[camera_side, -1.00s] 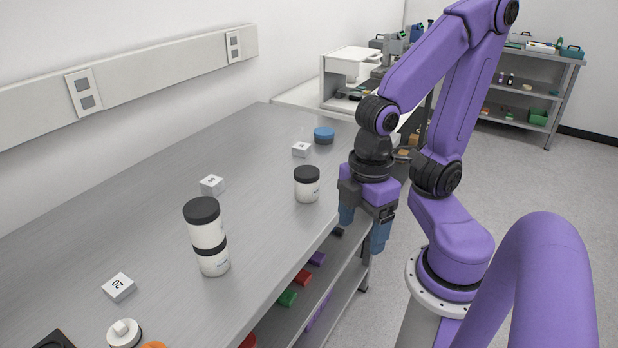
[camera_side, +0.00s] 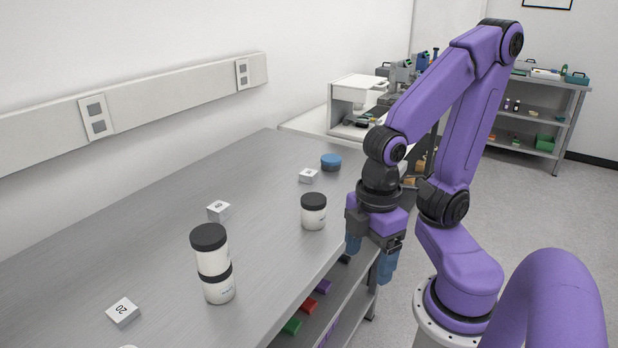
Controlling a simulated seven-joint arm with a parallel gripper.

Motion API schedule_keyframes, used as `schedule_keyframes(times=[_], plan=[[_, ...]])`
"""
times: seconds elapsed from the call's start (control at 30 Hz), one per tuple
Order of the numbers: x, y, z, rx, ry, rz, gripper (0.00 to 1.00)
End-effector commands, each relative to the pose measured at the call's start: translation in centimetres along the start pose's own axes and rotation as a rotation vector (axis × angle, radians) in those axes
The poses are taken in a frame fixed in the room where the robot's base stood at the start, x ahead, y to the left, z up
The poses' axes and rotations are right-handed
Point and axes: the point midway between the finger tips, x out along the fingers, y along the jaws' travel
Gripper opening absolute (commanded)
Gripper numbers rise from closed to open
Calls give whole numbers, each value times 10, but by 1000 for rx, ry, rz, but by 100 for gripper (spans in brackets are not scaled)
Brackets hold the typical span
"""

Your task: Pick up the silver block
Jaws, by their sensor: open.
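Three small pale grey-white blocks stand on the metal bench. One marked 20 (camera_side: 123,312) is at the near left, one marked 40 (camera_side: 218,211) is further back, and a third block (camera_side: 308,176) is near the far end. I cannot tell which is the silver block. My gripper (camera_side: 370,258) points down at the bench's right edge, with its blue fingers apart and nothing visible between them. It is to the right of all three blocks and touches none of them.
Two stacked white jars with black lids (camera_side: 213,265) stand mid-bench. A single jar (camera_side: 313,211) stands between the far block and my gripper. A blue round item (camera_side: 330,161) lies at the far end. Coloured bins (camera_side: 309,306) sit on the shelf below. The bench's left side is largely clear.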

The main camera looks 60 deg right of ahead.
Motion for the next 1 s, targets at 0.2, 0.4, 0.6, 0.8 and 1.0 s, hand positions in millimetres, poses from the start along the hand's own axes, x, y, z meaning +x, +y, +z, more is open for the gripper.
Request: schedule_keyframes(times=[0.2, 0.4, 0.6, 0.8, 1.0], plan=[[0, 0, 0, 0, 0, 0, 78], [0, 0, 0, 0, 0, 0, 83], [0, 0, 0, 0, 0, 0, 83], [2, 23, -9, -15, -44, 57, 83], [9, 102, -29, -82, -203, 213, 83]])
